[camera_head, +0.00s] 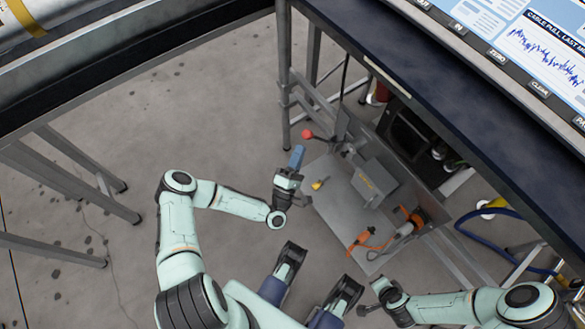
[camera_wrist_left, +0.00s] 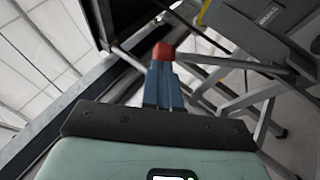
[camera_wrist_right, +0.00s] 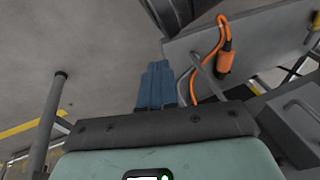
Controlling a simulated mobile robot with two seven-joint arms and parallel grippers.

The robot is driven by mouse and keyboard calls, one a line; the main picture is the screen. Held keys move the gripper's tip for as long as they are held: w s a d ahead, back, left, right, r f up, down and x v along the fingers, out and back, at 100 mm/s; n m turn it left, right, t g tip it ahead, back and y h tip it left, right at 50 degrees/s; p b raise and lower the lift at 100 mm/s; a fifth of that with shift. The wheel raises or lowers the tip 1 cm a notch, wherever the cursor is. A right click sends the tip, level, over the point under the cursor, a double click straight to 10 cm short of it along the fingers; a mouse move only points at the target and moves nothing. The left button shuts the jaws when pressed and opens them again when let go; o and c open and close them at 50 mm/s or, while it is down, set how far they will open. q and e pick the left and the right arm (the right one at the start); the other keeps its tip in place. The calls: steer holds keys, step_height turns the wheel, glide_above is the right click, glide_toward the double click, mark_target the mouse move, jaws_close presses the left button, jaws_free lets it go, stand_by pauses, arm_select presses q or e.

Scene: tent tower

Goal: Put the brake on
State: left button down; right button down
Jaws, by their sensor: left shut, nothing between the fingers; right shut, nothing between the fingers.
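A red-knobbed lever shows by the grey metal bench unit under the dark table; its red knob (camera_head: 307,134) is just beyond my left fingertips in the head view. In the left wrist view the red knob (camera_wrist_left: 163,51) appears right at the tips of my blue fingers. My left gripper (camera_head: 297,157) is shut and empty; whether it touches the knob I cannot tell. My right gripper (camera_wrist_right: 157,85) is shut and empty, low beside the unit's grey panel. A small label (camera_wrist_left: 268,14) on the unit is too small to read surely.
An orange handled tool with a cable (camera_wrist_right: 225,60) hangs on the panel near my right gripper. A grey rod with a dark end (camera_wrist_right: 60,78) stands left of it. The dark table edge (camera_head: 380,75) and its leg (camera_head: 284,90) are close to my left gripper. A blue hose (camera_head: 475,215) lies right.

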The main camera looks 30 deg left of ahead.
arm_select(q)
steer(key=shift+x, duration=0.9)
arm_select(e)
steer(key=shift+f, duration=0.15)
